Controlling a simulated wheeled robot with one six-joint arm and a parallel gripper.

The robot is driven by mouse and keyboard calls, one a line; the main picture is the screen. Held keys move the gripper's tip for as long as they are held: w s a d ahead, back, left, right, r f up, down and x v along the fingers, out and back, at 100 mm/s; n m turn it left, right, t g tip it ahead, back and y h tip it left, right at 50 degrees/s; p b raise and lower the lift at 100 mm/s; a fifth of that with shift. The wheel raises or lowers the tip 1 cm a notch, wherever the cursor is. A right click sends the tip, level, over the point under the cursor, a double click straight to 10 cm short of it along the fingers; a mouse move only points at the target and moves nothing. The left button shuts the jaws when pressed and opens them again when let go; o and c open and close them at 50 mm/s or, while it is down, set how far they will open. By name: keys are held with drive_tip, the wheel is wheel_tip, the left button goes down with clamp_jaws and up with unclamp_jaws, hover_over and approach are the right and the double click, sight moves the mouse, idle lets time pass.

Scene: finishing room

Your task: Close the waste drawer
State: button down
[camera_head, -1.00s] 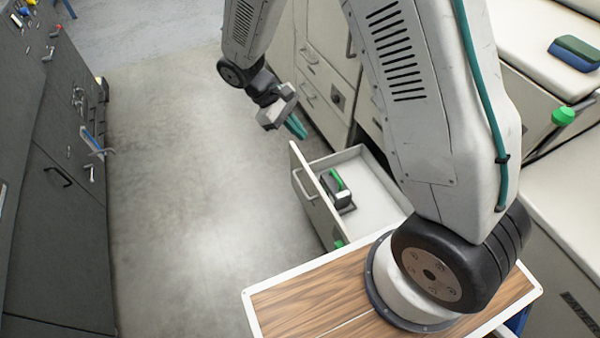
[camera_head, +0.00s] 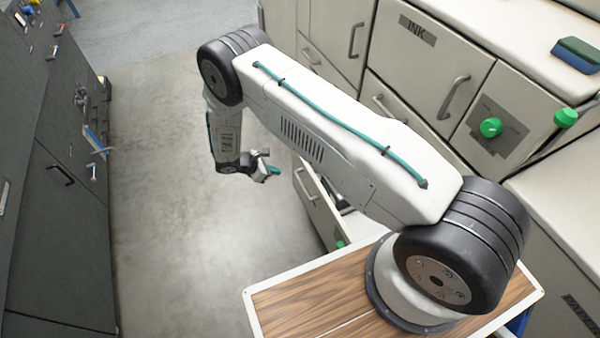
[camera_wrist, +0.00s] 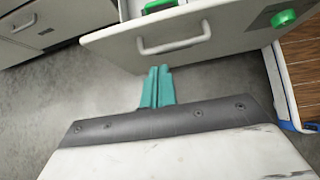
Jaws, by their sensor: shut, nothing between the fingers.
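The waste drawer (camera_head: 318,207) stands pulled out from the cabinet. In the head view my arm hides most of its inside, and its front panel with a bar handle faces left. In the wrist view the drawer front (camera_wrist: 225,35) with its handle (camera_wrist: 174,45) lies ahead, and a green-topped object shows inside behind its upper edge. My gripper (camera_head: 272,171) is low, just left of the drawer front. Its teal fingers (camera_wrist: 158,72) are together with nothing between them, pointing at the front just below the handle. Whether they touch it I cannot tell.
A wood-topped surface with a white rim (camera_head: 300,304) carries my arm's base near the drawer. Pale cabinets (camera_head: 425,60) line the right; a dark cabinet (camera_head: 60,200) stands left. The concrete floor (camera_head: 165,220) between is clear.

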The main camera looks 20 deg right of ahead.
approach(308, 174)
wheel_tip(308, 174, down, 4)
drive_tip(key=d, duration=0.2)
drive_tip(key=shift+d+r, duration=0.1)
drive_tip(key=shift+d, duration=0.95)
